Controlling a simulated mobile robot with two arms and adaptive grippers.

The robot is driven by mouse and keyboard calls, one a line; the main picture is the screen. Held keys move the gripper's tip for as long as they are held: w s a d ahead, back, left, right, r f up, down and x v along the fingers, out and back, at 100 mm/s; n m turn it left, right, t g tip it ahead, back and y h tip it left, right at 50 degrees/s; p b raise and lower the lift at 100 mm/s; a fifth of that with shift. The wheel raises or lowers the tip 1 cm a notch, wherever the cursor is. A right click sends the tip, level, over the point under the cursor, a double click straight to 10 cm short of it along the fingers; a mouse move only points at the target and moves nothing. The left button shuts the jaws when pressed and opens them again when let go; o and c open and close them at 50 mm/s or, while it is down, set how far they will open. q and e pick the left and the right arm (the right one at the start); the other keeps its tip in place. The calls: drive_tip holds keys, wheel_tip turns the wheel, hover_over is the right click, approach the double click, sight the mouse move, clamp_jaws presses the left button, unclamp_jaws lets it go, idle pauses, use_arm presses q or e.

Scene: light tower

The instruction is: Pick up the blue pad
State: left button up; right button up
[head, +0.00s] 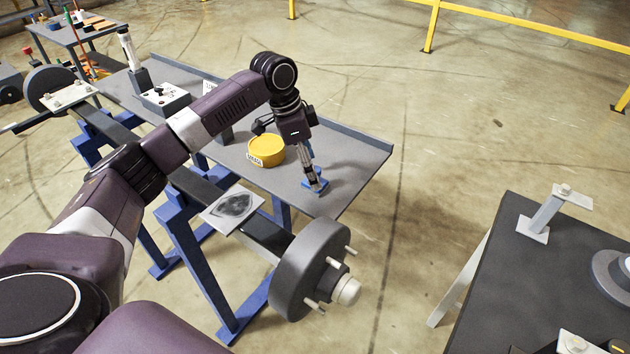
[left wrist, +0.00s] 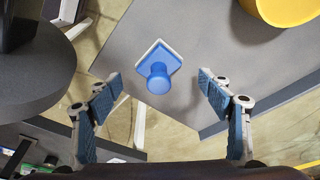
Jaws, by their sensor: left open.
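The blue pad (left wrist: 170,54) is a small square block with a pale layer beneath and a round blue knob on top. It lies on the grey table near its right corner, and shows as a small blue patch (head: 322,184) in the head view. My left gripper (head: 313,178) points down over the pad. In the left wrist view my left gripper (left wrist: 159,84) is open, with one finger on each side of the knob and a gap to both. The gripper partly hides the pad in the head view. My right gripper is not in view.
A yellow round container (head: 266,150) stands on the grey table (head: 355,160) left of the gripper. A dark wheel (head: 300,268) on a shaft is in front, with a plate (head: 232,208) bearing a dark oval beside it. Another dark table (head: 545,275) is at right.

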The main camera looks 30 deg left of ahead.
use_arm(q)
drive_tip(key=shift+x, duration=1.75)
drive_tip(key=c, duration=1.2)
drive_tip(key=shift+r, duration=0.1)
wheel_tip(320, 180, up, 20)
drive_tip(key=shift+b, duration=0.5)
drive_tip(key=shift+c, duration=0.9)
